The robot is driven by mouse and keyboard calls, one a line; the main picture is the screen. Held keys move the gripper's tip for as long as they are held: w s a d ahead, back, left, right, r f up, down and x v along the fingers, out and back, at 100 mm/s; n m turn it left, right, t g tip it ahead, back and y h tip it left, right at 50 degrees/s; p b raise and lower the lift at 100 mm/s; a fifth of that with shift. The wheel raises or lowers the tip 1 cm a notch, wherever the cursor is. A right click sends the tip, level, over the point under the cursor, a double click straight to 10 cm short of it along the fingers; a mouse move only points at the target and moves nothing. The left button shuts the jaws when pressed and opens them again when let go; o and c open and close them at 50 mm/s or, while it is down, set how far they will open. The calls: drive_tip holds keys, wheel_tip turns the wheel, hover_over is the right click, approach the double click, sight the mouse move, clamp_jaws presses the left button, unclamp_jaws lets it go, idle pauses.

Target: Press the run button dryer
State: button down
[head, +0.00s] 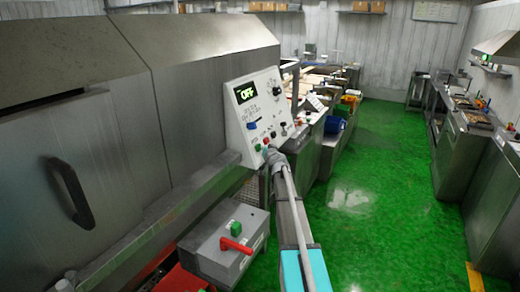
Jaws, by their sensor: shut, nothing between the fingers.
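The dryer's white control panel (263,95) stands tilted at the right end of the large steel machine (140,130) in the head view. Its green-lit display (246,93) reads OFF. Knobs, switches and small coloured buttons sit on its face. A red button (266,141) and a green button (257,148) show low on the panel. My gripper (269,154) is shut and empty, with its tip at the panel's lower edge, close to these buttons. I cannot tell whether it touches one. The tip may hide part of the panel's lowest row.
A grey box (215,250) with a red lever and a green button lies below the panel. A black door handle (72,190) sticks out at left. Benches with bins (333,124) stand behind. The green floor (370,190) is clear to the right, before steel counters (465,150).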

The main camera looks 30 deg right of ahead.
drive_tip(key=shift+w+a+f, duration=0.15)
drive_tip(key=shift+w+a, duration=0.1)
drive_tip(key=shift+w, duration=0.1)
idle(0.8)
drive_tip(key=shift+s, duration=0.1)
idle(0.3)
drive_tip(key=shift+s+d+r, duration=0.3)
drive_tip(key=shift+s+d, duration=0.15)
drive_tip(key=shift+s, duration=0.15)
drive_tip(key=s+d, duration=0.1)
drive_tip(key=s+r+p, duration=0.1)
drive_tip(key=s+d+p, duration=0.1)
drive_tip(key=s, duration=0.1)
drive_tip(key=shift+d+r, duration=0.35)
idle(0.5)
idle(0.8)
